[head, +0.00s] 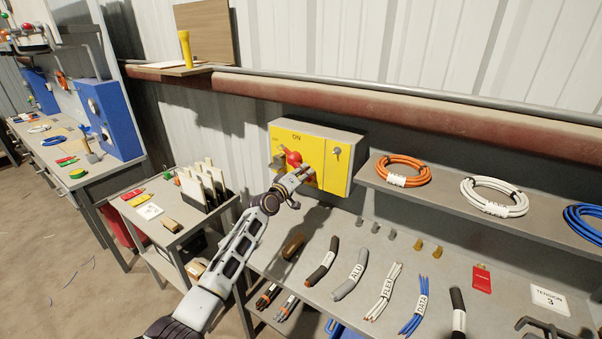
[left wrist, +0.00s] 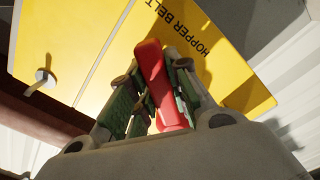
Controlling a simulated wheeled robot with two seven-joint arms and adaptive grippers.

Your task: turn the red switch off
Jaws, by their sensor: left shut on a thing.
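The red switch (head: 293,158) sits on the yellow front of a grey wall box (head: 336,176), under the word "ON". My left gripper (head: 297,177) reaches up to the box from the lower left and is at the switch. In the left wrist view the red handle (left wrist: 152,72) lies between the fingers of my left gripper (left wrist: 155,98), which is shut on it. The yellow panel (left wrist: 110,45) behind it reads "HOPPER BELT". The lower part of the handle is partly hidden by the fingers. My right gripper is not in view.
A shelf right of the box holds an orange coil (head: 403,170), a white coil (head: 493,196) and a blue coil (head: 583,222). The bench (head: 330,291) below carries several labelled cable pieces. A small table (head: 150,228) with upright boards stands at the left.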

